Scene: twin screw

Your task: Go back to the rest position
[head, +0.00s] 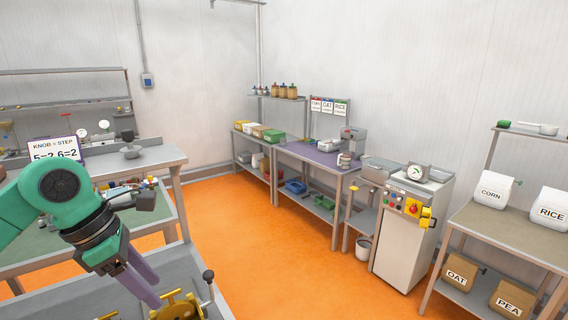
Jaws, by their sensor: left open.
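My left arm comes in from the left, green with dark joints. Its gripper (143,286) has purple fingers that point down over the grey bench at the lower left. The jaws are open. The fingertips are close to a yellow fixture (180,306) on that bench, and I cannot tell whether they touch it. I see nothing held between them. My right gripper is not in view.
A lever with a black knob (209,276) stands beside the yellow fixture. A sign (55,151) stands on the left workbench. A white control cabinet (405,240) and a table with labelled bags (494,189) stand at right. The orange floor (270,260) between is clear.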

